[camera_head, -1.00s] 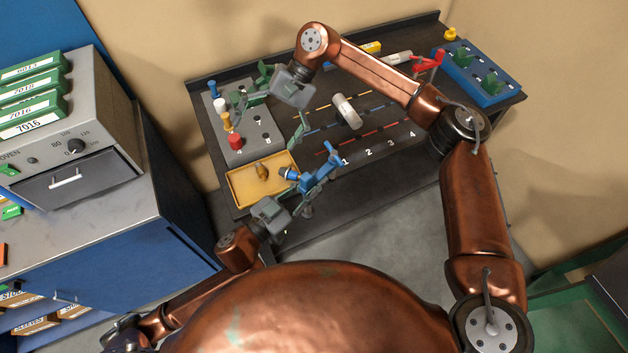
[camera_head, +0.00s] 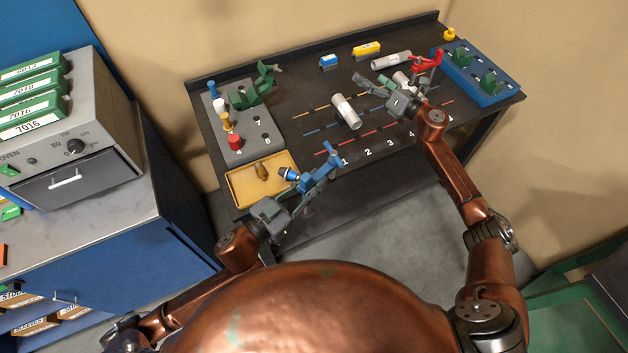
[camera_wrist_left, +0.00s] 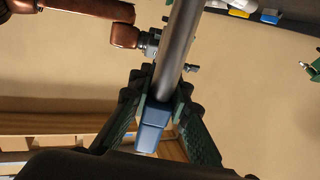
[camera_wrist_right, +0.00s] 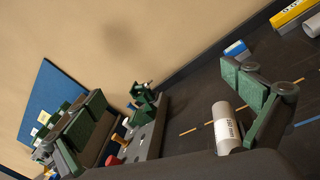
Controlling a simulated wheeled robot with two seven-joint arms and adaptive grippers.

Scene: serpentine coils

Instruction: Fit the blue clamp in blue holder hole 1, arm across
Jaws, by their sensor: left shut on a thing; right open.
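The blue clamp (camera_head: 320,172) is in my left gripper (camera_head: 296,196), above the front left of the table. In the left wrist view, the fingers are shut on a blue part (camera_wrist_left: 152,130) with a grey rod in front. The blue holder (camera_head: 500,92) stands at the table's far right end, well apart from the clamp. My right gripper (camera_head: 373,84) is open and empty over the right half of the table, left of the holder. In the right wrist view, nothing is between its fingers.
A red clamp (camera_head: 427,62) is beside the blue holder, close to my right gripper. White cylinders (camera_head: 346,112) lie on the dark table. A grey board (camera_head: 247,140) with coloured pegs and a green clamp (camera_head: 252,92) is at left, behind a yellow tray (camera_head: 238,190).

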